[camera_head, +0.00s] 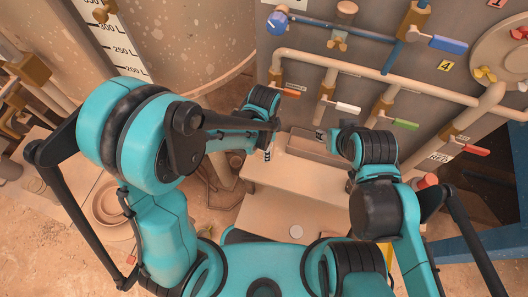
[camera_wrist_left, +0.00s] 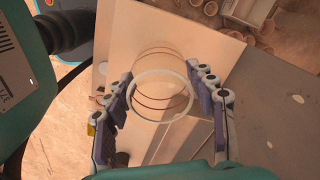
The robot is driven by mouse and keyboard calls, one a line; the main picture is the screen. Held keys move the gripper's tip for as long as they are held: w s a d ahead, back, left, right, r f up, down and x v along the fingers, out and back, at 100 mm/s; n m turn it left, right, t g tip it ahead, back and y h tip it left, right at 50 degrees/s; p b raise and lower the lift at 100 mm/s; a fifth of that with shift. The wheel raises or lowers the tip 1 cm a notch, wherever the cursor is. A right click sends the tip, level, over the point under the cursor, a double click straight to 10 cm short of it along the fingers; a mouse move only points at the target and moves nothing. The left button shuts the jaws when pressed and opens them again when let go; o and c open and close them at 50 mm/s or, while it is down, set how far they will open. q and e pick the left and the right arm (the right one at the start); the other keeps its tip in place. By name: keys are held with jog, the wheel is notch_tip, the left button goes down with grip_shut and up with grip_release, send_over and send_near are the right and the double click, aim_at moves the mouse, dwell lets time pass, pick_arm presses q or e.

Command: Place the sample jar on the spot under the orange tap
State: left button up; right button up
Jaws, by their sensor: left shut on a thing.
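The clear sample jar (camera_wrist_left: 163,90) shows in the left wrist view, with its round rim facing the camera and brownish rings around its wall. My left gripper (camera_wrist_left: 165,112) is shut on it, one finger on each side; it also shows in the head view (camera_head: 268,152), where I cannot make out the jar. An orange-red tap handle (camera_head: 289,91) is at the left of the tap row; another reddish handle (camera_head: 475,150) is at the far right. I cannot make out the spot under the orange tap. My right gripper (camera_head: 322,137) is by the tray, its finger opening unclear.
A tan bench (camera_head: 290,180) lies below the taps, with a shallow tray (camera_head: 315,146) at its back. White (camera_head: 347,107) and green (camera_head: 405,124) tap handles stick out above the bench. Bowls (camera_head: 107,204) lie at left.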

pick_arm(q)
jog(key=shift+f+b, duration=0.7)
jog(key=shift+f, duration=1.3)
jog(key=shift+f, duration=0.15)
jog(key=o, duration=1.2)
jog(key=shift+o, duration=0.2)
